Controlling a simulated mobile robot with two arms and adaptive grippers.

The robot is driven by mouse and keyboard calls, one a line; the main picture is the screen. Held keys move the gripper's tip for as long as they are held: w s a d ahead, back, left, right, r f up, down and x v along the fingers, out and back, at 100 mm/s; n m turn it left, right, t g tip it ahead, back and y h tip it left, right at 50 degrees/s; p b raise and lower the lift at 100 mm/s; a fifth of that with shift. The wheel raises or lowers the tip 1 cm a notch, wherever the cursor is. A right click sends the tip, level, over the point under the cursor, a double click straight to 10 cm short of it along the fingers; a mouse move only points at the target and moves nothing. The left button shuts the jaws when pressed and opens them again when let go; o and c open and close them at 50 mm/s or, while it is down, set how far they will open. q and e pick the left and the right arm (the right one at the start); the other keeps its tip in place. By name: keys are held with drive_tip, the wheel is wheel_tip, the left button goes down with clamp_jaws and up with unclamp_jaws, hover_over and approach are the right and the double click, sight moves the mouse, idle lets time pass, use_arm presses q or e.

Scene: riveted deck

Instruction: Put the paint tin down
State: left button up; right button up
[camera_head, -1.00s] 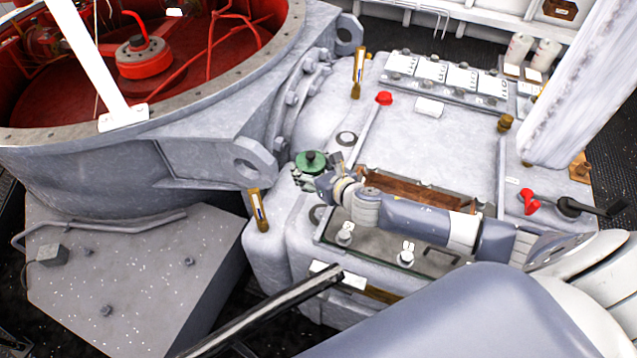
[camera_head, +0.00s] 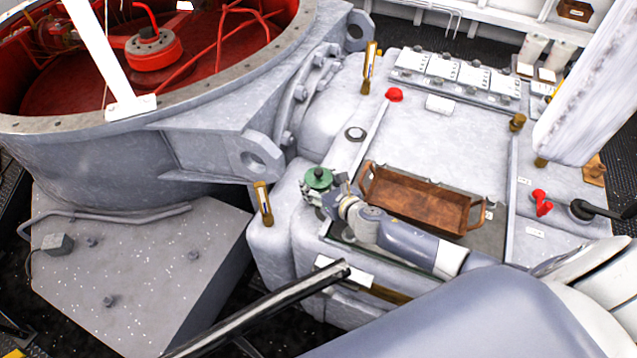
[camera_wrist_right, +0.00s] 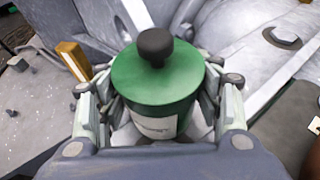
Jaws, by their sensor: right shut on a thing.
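The paint tin (camera_head: 318,177) is a small green-lidded can with a dark knob on top. It stands upright in my right gripper (camera_head: 322,197), over the left part of the grey machine housing. In the right wrist view the tin (camera_wrist_right: 157,82) fills the space between the fingers, and my right gripper (camera_wrist_right: 160,118) is shut around its sides. Its pale label faces the wrist. The tin's base is hidden, so I cannot tell whether it touches the housing. My left gripper is not in view.
A brown wooden tray (camera_head: 420,200) with raised handles lies on the housing, right of the tin. Brass posts (camera_head: 263,203) and a red knob (camera_head: 394,95) stick up nearby. A large open drum (camera_head: 90,165) with a red inside stands at left. The housing top behind the tray is mostly clear.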

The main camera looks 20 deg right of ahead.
drive_tip(key=shift+f, duration=0.1)
drive_tip(key=o, duration=1.6)
drive_tip(key=shift+r, duration=0.25)
drive_tip(key=v, duration=1.2)
drive_tip(key=shift+s+f, duration=0.1)
drive_tip(key=shift+f, duration=0.05)
